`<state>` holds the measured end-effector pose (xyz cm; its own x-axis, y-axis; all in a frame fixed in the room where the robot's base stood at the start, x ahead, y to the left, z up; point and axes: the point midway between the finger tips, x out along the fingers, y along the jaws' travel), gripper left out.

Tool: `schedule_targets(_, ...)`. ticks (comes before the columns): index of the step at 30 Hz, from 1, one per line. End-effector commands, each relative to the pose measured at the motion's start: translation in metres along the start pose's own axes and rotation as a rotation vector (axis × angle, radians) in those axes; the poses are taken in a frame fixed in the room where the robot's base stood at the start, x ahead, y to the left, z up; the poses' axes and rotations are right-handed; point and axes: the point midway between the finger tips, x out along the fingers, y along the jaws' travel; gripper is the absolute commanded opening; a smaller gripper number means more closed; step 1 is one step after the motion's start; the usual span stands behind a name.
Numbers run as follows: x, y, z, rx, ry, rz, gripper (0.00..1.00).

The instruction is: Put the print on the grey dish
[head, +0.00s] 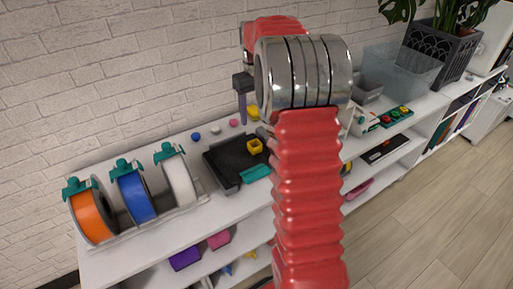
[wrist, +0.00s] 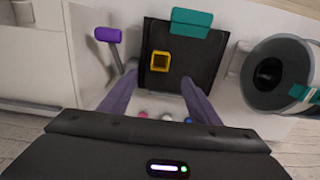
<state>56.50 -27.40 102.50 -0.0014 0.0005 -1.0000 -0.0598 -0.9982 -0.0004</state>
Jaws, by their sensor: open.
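The print is a small yellow square piece with a hollow middle (wrist: 160,61), lying on a black plate (wrist: 206,62); it also shows in the head view (head: 255,146). My gripper (wrist: 160,84) is open, its two fingers apart and nothing between them. In the head view my gripper (head: 242,118) hangs above the back of the plate, partly hidden by my arm. A small round grey piece (head: 215,130), which may be the grey dish, sits behind the plate in a row with blue (head: 196,136), pink (head: 234,122) and yellow (head: 253,112) ones.
Orange (head: 92,218), blue (head: 136,197) and white (head: 179,181) spools stand left of the plate. A teal piece (wrist: 191,23) is on the plate's front edge. A purple-handled tool (wrist: 108,34) lies beside it. Bins (head: 400,72) and a plant (head: 455,25) stand at the right.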

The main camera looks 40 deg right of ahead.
Motion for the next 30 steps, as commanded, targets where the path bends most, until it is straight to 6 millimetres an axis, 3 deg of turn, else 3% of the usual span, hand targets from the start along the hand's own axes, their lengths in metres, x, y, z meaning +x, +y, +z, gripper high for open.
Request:
schedule_targets(8, 0.004, -0.001, 0.000, 0.000, 0.000, 0.000, 0.56)
schedule_targets(24, 0.078, -0.002, -0.001, -0.002, -0.001, 0.000, 0.56)
schedule_targets(30, 0.087, -0.002, -0.001, -0.002, 0.000, 0.000, 0.56)
